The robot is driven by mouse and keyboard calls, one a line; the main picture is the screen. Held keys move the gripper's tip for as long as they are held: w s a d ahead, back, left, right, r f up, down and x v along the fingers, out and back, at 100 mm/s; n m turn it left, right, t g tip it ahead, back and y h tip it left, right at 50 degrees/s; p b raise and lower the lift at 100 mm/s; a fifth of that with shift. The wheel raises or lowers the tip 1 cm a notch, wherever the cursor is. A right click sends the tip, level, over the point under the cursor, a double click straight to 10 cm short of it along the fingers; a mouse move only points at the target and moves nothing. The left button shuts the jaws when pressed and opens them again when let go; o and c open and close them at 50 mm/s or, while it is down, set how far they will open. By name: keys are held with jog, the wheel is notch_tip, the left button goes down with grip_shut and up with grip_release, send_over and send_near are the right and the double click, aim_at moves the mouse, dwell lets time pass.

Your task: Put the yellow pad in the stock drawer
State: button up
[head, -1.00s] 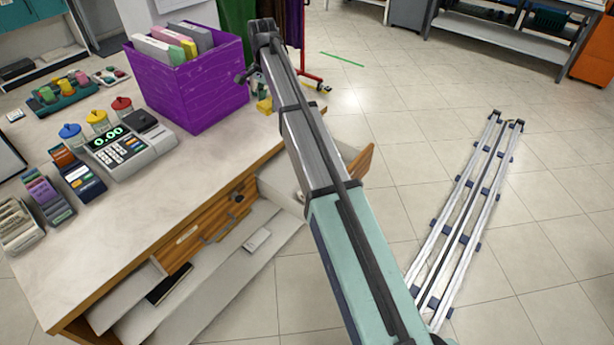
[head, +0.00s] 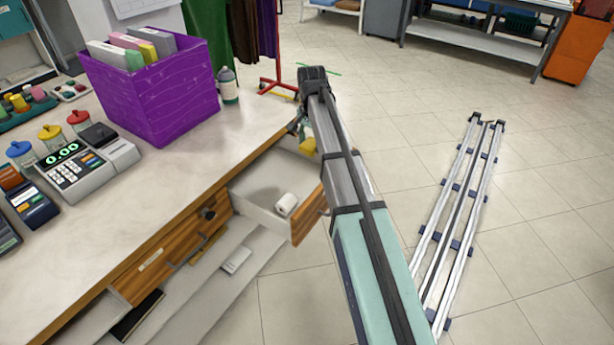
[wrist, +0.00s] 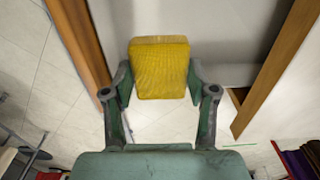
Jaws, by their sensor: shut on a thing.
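The yellow pad (wrist: 162,68) is a thick block held between the fingers of my gripper (wrist: 160,92) in the wrist view. In the head view the pad (head: 307,146) is small and partly hidden by my gripper (head: 302,132). It is held up near the far side of an open drawer with a pale inside (head: 262,183) and a wooden front (head: 308,212). I cannot read a label on this drawer. In the wrist view the pad overlaps the drawer's pale side, with floor tiles showing below its lower part.
A white roll (head: 286,204) lies in the open drawer near its front. The counter's wooden edge (wrist: 280,75) is close on the right in the wrist view.

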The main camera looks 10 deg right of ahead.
aim_at(310, 182)
notch_tip(310, 182, down, 14)
jog(key=shift+f+b, duration=0.15)
jog(key=shift+b, duration=0.15)
jog(key=shift+f, duration=0.1)
dwell(0.3)
jog(key=o, duration=1)
notch_tip(310, 182, up, 12)
jog(key=shift+r, duration=0.15)
